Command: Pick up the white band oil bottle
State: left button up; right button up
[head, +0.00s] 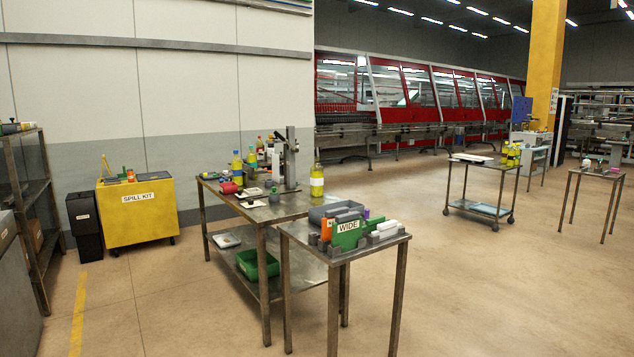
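A yellow bottle with a white band (317,182) stands upright near the right end of the long metal workbench (285,212). It is to the right of a grey upright instrument (291,160). Another yellow bottle with a blue cap (237,168) stands at the left part of the same bench, and more small bottles (251,158) stand behind it. Several yellow bottles (512,155) stand on a cart further back. Neither of my grippers is in view.
A small table (345,253) with a green box marked WIDE (349,234) stands in front of the bench's right end. A yellow spill kit bin (137,212) and a rack (30,190) are at left. The floor at right is mostly clear.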

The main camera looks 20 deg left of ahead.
aim_at(316, 169)
jog(key=i+j, duration=0.1)
jog(key=i, duration=0.75)
jog(key=i+l+z, duration=0.2)
jog(key=i+z, duration=0.2)
jog(key=i, duration=0.3)
jog(key=i+z, duration=0.4)
jog(key=i, duration=0.35)
jog(key=i+j+z, duration=0.2)
jog(key=i+z, duration=0.2)
jog(key=i, duration=0.3)
jog(key=i+j+u, duration=0.1)
jog(key=i+u, duration=0.2)
jog(key=i, duration=0.25)
jog(key=i+u, duration=0.25)
jog(key=i, duration=0.3)
jog(key=i+l+u, duration=0.3)
jog(key=i, duration=0.2)
jog(key=i+l+u, duration=0.25)
jog(key=i, duration=0.3)
jog(key=i+j+u, duration=0.25)
jog(key=i+u, duration=0.2)
jog(key=i+j+u, duration=0.1)
jog(key=i+u, duration=0.35)
jog(key=i+l+u, duration=0.1)
jog(key=i+u, duration=0.35)
jog(key=i+l+u, duration=0.15)
jog(key=i+u, duration=0.3)
jog(key=k, duration=0.1)
